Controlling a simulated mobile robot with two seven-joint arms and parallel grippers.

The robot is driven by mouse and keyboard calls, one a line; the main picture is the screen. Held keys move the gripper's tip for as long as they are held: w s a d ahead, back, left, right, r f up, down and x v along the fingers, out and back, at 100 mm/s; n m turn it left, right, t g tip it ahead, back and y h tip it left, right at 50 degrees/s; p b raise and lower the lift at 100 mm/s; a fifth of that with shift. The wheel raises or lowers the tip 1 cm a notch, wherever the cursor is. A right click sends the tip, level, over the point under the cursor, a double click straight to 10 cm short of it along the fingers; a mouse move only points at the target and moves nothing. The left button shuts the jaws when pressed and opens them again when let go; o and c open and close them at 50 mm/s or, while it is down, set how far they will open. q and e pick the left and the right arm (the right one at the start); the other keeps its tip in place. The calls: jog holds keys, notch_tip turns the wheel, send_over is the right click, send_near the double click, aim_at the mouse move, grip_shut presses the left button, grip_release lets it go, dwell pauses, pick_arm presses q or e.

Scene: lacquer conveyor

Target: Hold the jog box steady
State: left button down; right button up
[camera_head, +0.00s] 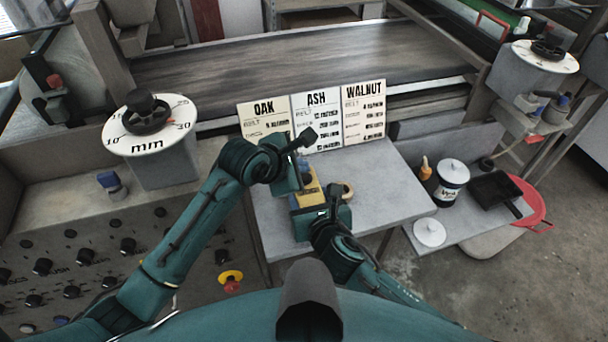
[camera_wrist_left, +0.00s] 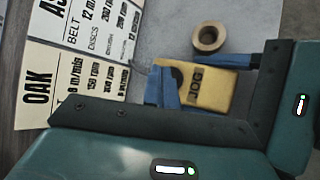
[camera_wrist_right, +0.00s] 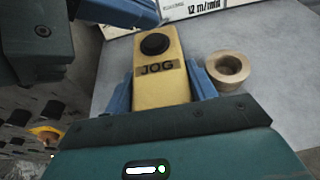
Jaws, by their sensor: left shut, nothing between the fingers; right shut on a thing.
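The jog box (camera_head: 312,191) is a yellow box with a black round button and the label JOG, above the grey side table. My right gripper (camera_head: 318,212) is shut on it, with one blue finger on each side, as the right wrist view shows on the box (camera_wrist_right: 162,90). My left gripper (camera_head: 304,170) is shut and empty, its blue fingertips (camera_wrist_left: 161,86) close to the button end of the box. In the left wrist view they partly hide the button on the jog box (camera_wrist_left: 212,85). I cannot tell whether they touch it.
A tan tape roll (camera_head: 347,190) lies beside the box on the grey table (camera_head: 390,190). OAK, ASH and WALNUT cards (camera_head: 316,116) stand behind. The mm dial (camera_head: 148,122) and control panel with a red-and-yellow stop button (camera_head: 231,281) are left. A lower shelf (camera_head: 450,230) holds a can.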

pick_arm(q)
jog(key=shift+f, duration=0.35)
jog(key=shift+f, duration=0.5)
dwell(0.7)
jog(key=shift+r, duration=0.1)
pick_arm(e)
jog(key=shift+r, duration=0.1)
pick_arm(q)
jog(key=shift+r, duration=0.8)
jog(key=shift+r, duration=0.1)
jog(key=shift+r, duration=2.4)
